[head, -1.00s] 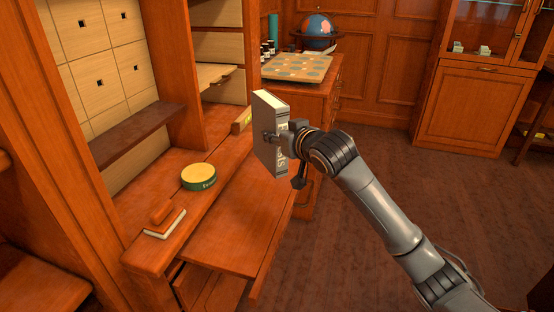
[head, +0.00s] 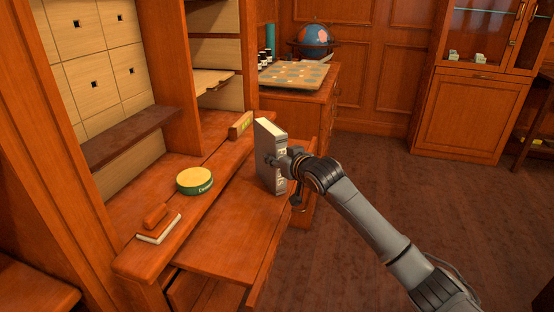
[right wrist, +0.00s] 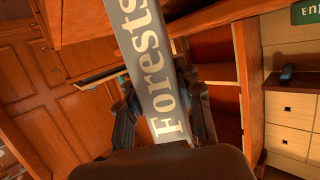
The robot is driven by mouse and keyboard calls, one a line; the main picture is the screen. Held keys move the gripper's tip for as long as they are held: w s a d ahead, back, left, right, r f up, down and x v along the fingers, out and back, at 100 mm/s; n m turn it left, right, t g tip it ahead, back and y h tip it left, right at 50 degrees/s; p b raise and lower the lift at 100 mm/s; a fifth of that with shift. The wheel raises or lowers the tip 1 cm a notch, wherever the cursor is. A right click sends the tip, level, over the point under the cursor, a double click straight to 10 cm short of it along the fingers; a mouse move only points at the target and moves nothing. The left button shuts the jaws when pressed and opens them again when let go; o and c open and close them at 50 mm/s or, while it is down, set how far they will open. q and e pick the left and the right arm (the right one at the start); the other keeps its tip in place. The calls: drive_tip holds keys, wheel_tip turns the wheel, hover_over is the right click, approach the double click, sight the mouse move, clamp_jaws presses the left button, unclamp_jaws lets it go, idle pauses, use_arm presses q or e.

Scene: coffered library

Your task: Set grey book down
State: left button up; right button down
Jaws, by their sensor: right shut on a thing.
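The grey book (head: 268,158) is upright in the head view, over the far end of the pull-out wooden board (head: 228,231). Its pale page edges face up. My right gripper (head: 276,161) is shut on it from the right side. In the right wrist view the grey book (right wrist: 152,75) shows its spine with the word "Forests", between the fingers of my right gripper (right wrist: 165,110). The book's lower edge is close to the board; I cannot tell whether it touches. My left gripper is not in view.
A round green and yellow tin (head: 195,181) and a small book with an orange-brown object on it (head: 158,228) lie on the desk ledge left of the board. A cabinet with a patterned board (head: 296,75) and globe (head: 315,38) stands behind. The board's front half is clear.

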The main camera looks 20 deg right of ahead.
drive_tip(key=shift+r, duration=0.2)
drive_tip(key=c, duration=1.3)
unclamp_jaws()
drive_tip(key=shift+f, duration=0.3)
drive_tip(key=shift+c, duration=0.2)
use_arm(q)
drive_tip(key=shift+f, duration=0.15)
use_arm(e)
drive_tip(key=o, duration=0.4)
drive_tip(key=shift+r, duration=0.1)
drive_tip(key=shift+o, duration=0.2)
drive_tip(key=shift+s+r, duration=0.1)
drive_tip(key=shift+r, duration=0.05)
use_arm(q)
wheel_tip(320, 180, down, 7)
drive_tip(key=p, duration=0.2)
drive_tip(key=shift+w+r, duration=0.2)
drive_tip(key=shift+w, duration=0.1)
use_arm(e)
drive_tip(key=v, duration=1.2)
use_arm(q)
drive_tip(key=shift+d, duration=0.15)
